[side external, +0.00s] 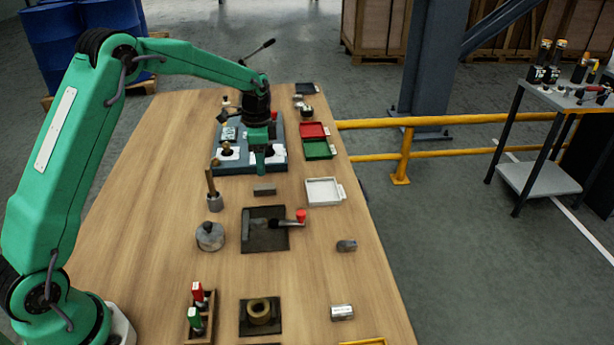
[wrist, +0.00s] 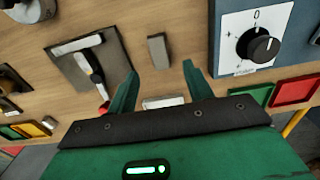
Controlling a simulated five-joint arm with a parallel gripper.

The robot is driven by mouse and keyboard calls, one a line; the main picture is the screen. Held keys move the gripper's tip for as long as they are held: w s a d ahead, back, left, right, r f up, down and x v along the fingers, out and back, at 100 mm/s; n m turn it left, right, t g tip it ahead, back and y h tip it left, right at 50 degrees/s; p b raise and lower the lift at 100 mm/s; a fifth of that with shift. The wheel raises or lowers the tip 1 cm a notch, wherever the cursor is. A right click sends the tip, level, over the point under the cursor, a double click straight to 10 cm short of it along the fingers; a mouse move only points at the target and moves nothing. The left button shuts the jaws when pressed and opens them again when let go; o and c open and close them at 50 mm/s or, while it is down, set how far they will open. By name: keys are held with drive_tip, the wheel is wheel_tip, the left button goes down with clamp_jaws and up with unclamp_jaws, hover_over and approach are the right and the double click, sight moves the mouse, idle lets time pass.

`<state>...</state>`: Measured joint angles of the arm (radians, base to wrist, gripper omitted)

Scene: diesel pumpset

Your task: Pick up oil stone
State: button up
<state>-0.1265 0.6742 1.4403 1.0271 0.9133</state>
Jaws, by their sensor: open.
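A small grey rectangular block, which looks like the oil stone (side external: 264,190), lies flat on the wooden table between the dark square mat and the blue-grey panel. It also shows in the wrist view (wrist: 158,50), just beyond the fingertips and roughly centred between them. My gripper (side external: 263,172) points down above the table, on the panel side of the block. In the wrist view my gripper (wrist: 160,72) has its two green fingers apart with nothing between them. The block appears apart from both fingers.
The blue-grey panel (wrist: 226,63) with a knob stands close by. White (side external: 323,191), green (side external: 319,149) and red (side external: 313,131) trays line the right edge.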

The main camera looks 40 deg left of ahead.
sight(263, 186)
drive_tip(key=shift+s+f, duration=0.15)
drive_tip(key=shift+f, duration=3.75)
clamp_jaws()
drive_tip(key=shift+r, duration=0.2)
drive_tip(key=shift+r, duration=0.65)
drive_tip(key=r, duration=0.1)
drive_tip(key=d+r, duration=0.1)
drive_tip(key=r, duration=0.1)
drive_tip(key=shift+s+r, duration=0.1)
drive_tip(key=shift+s, duration=0.05)
drive_tip(key=s+d+r, duration=0.4)
drive_tip(key=d+r, duration=0.2)
drive_tip(key=d, duration=0.3)
drive_tip(key=shift+s+d, duration=0.2)
drive_tip(key=shift+d, duration=0.2)
